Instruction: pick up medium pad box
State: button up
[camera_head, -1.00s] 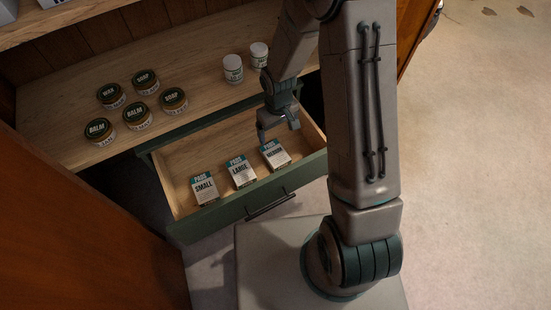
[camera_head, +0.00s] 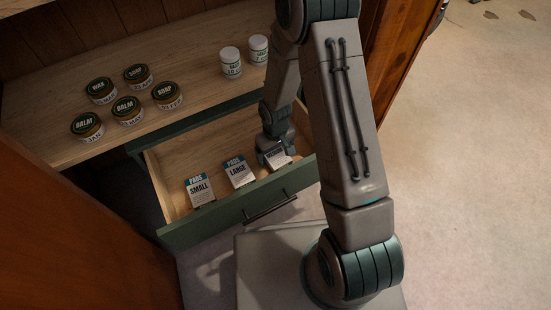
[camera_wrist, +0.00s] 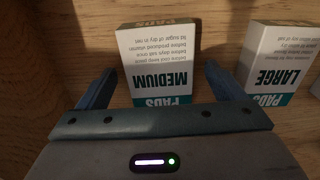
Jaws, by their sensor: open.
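The medium pad box (camera_head: 279,160), white with a teal band, stands in the open drawer as the rightmost of three boxes in the head view. In the wrist view the medium pad box (camera_wrist: 160,62) shows upside down, with its near end between my open fingers. My gripper (camera_wrist: 155,85) has a finger on each side of the box, with a gap showing beside it. In the head view my gripper (camera_head: 272,152) is down at the box and hides part of it.
The large pad box (camera_head: 238,171) stands close by on the left, near one finger in the wrist view. The small pad box (camera_head: 199,190) is farther left. The green drawer front (camera_head: 235,208) rises before them. Several tins and two white jars (camera_head: 231,62) stand on the shelf above.

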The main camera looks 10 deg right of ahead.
jog(key=shift+f, duration=0.5)
jog(key=shift+r, duration=0.1)
jog(key=c, duration=1.1)
jog(key=shift+r, duration=0.1)
